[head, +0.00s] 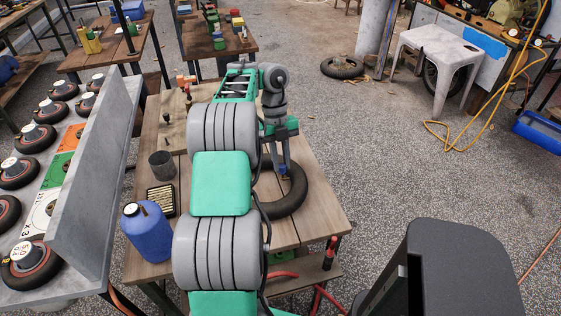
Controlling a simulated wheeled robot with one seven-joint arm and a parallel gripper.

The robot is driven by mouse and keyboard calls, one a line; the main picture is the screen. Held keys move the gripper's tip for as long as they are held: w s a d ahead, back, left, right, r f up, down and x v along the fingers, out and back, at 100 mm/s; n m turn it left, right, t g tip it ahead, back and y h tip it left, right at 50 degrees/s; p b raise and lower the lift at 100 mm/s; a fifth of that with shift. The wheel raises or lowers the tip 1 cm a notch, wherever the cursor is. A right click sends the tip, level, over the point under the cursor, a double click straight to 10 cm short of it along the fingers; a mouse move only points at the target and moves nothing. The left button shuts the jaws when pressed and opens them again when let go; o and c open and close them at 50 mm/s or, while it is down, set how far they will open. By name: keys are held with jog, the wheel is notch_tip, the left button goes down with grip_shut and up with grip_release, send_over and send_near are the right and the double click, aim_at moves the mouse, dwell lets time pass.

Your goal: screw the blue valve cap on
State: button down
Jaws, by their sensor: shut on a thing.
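My gripper (284,167) points down at the right side of the wooden cart top, over the black tyre (293,200) that lies flat there. It is shut on the small blue valve cap (283,176), of which only a little blue shows between the fingertips. The cap is close to the tyre's upper part. The valve stem is hidden, so I cannot tell whether the cap touches it. My arm covers the left part of the tyre.
On the cart (315,215), a blue bottle (147,232), a dark cup (162,165) and a small tray (161,200) stand left of my arm. A grey shelf wall (100,170) stands further left. A red-handled tool (330,250) is at the front right.

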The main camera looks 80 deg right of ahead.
jog(key=c, duration=1.2)
grip_release()
jog(key=shift+c, duration=0.2)
